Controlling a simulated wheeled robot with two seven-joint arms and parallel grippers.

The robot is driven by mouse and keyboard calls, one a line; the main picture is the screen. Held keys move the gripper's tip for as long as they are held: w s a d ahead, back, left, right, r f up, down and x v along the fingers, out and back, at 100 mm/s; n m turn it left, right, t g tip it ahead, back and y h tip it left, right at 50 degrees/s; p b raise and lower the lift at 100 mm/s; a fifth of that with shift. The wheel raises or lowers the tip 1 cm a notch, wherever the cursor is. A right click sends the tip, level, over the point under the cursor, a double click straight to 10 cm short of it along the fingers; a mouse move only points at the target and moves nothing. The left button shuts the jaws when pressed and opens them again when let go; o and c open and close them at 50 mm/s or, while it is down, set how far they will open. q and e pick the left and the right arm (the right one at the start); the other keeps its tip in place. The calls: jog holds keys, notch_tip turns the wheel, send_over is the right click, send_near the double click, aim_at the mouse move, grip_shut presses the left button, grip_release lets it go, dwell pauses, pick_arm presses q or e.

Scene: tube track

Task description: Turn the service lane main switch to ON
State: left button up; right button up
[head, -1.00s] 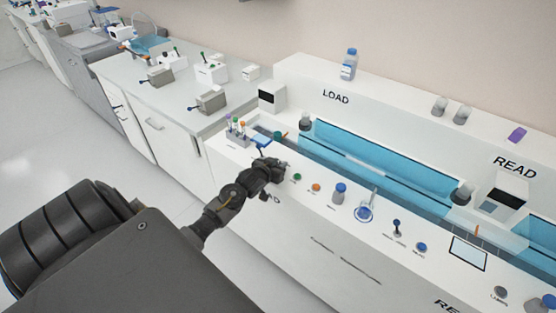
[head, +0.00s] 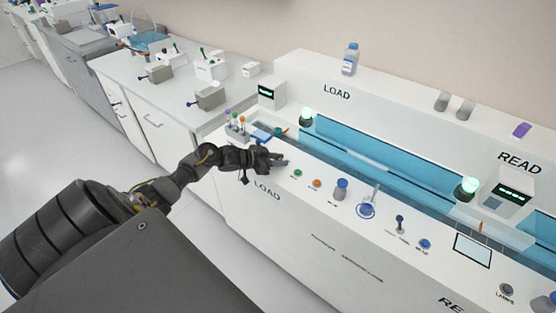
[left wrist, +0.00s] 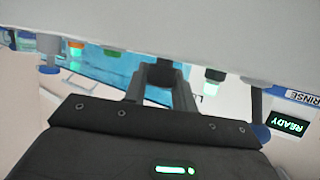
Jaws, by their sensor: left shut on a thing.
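My left gripper (head: 282,160) is at the left end of the white front panel, above the LOAD lettering. In the left wrist view, its two fingers (left wrist: 163,80) are shut around a small dark knob (left wrist: 165,72) under the panel edge; I take this knob for the main switch. The gripper hides the knob in the head view, and its ON marking cannot be read. The lane displays glow green, one by LOAD (head: 266,94) and one by READ (head: 511,194). Green lamps (head: 306,117) are lit at the channel. My right gripper is out of view.
Right of my gripper on the panel are a green button (head: 298,173), an orange button (head: 317,183), a blue-capped knob (head: 340,189) and a small lever (head: 400,224). A tube rack (head: 236,126) stands just left. A READY display (left wrist: 288,124) shows in the left wrist view.

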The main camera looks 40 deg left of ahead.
pick_arm(q)
jog(key=shift+m+g+h+b, duration=0.4)
jog(key=shift+m+h+b, duration=0.4)
jog(key=o, duration=1)
jog(key=shift+s+a, duration=0.1)
